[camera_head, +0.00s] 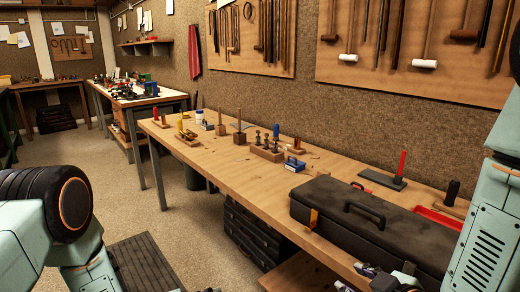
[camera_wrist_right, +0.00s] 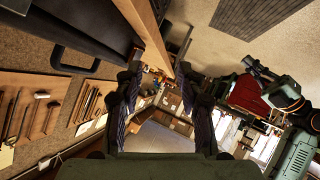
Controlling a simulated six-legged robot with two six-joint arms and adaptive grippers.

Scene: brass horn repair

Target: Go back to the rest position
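My right gripper (camera_wrist_right: 160,78) shows in the right wrist view with its two dark fingers apart and nothing between them. In the head view only dark parts of the right gripper (camera_head: 360,277) show at the bottom edge, in front of the black case. My left arm (camera_head: 60,220) comes in at the lower left of the head view, over the floor. It seems to show also at the right of the wrist view (camera_wrist_right: 290,130). The left gripper's fingers are not clear in either view.
A long wooden workbench (camera_head: 235,170) runs along the wall, with a black toolbox (camera_head: 365,225) near its front edge. Small tools and wooden blocks (camera_head: 265,152) stand farther along. Black drawers (camera_head: 250,235) are below. The floor (camera_head: 180,235) left of the bench is mostly clear, with a dark mat (camera_head: 145,262).

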